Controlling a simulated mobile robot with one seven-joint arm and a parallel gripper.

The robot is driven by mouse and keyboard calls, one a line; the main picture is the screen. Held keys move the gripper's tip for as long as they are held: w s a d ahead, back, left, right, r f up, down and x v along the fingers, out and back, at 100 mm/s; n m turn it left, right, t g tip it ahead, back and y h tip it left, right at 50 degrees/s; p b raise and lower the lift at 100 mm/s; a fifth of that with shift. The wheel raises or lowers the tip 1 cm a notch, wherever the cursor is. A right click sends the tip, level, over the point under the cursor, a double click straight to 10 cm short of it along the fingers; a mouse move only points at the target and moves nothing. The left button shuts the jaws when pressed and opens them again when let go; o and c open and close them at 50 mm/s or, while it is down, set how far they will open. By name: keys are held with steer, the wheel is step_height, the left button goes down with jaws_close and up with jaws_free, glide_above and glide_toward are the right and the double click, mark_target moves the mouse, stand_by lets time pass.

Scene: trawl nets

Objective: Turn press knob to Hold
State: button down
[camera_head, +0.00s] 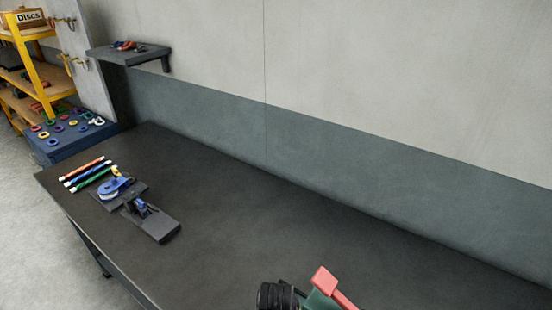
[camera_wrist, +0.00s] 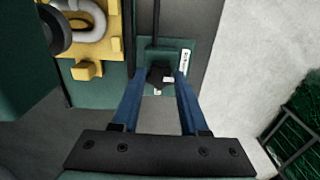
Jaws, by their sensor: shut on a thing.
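In the wrist view a small black knob (camera_wrist: 158,74) stands on a dark green panel (camera_wrist: 173,50). My gripper (camera_wrist: 160,80) has its two blue fingers on either side of the knob and is shut on it. A white label (camera_wrist: 186,58) with dark print is on the panel just right of the knob; the print is too small to read. A small white mark shows near the knob. The fingers hide part of the panel. The knob and my fingertips cannot be made out in the head view.
A yellow block (camera_wrist: 88,45) with a grey curved pipe is left of the fingers. Green netting (camera_wrist: 300,115) lies at the right. In the head view the long dark table (camera_head: 240,215) is mostly clear; small tools and coloured rods (camera_head: 85,175) lie at its left end.

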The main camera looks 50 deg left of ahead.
steer(key=shift+m, duration=0.4)
steer(key=m+p, duration=0.1)
steer(key=m, duration=0.2)
steer(key=shift+m, duration=0.4)
steer(key=m+p, duration=0.1)
steer(key=m, duration=0.3)
steer(key=shift+m, duration=0.3)
steer(key=m, duration=0.4)
steer(key=shift+p, duration=0.35)
steer(key=m, duration=0.4)
steer(key=shift+m, duration=0.4)
steer(key=shift+c, duration=2.2)
jaws_free()
